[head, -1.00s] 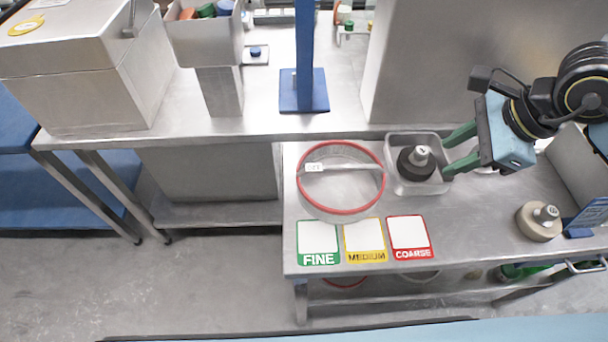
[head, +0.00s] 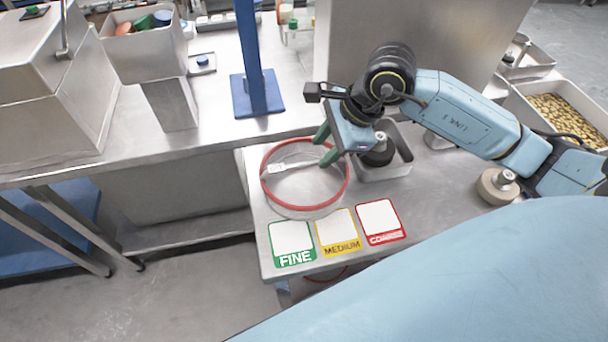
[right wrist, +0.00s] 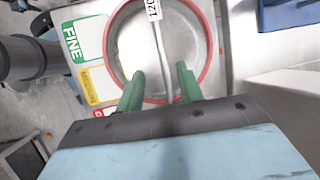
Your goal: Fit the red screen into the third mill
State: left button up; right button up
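The red-rimmed round screen (head: 343,193) lies on the steel table (head: 222,187), with a pale bar and a small white tag across it. In the right wrist view the red screen (right wrist: 207,62) shows beyond my fingers. My right gripper (head: 324,146) is at the screen's far right edge; in the right wrist view its green fingers (right wrist: 160,85) are apart, with the bar lying between them in the picture. I cannot tell whether they touch it. My left gripper is not in view. No mill can be clearly made out.
Green FINE (head: 292,240), yellow MEDIUM (head: 338,230) and red COARSE (head: 380,218) cards lie in front of the screen. A metal tray with a dark knobbed weight (head: 377,155) stands right of it. A tan knobbed weight (head: 495,187) is further right. A blue post (head: 252,60) stands behind.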

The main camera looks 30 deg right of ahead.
aim_at(315, 162)
jog(key=x, duration=0.4)
jog(key=shift+w+f, duration=0.25)
jog(key=shift+f, duration=0.15)
grip_shut()
jog(key=shift+r, duration=0.1)
dwell(0.9)
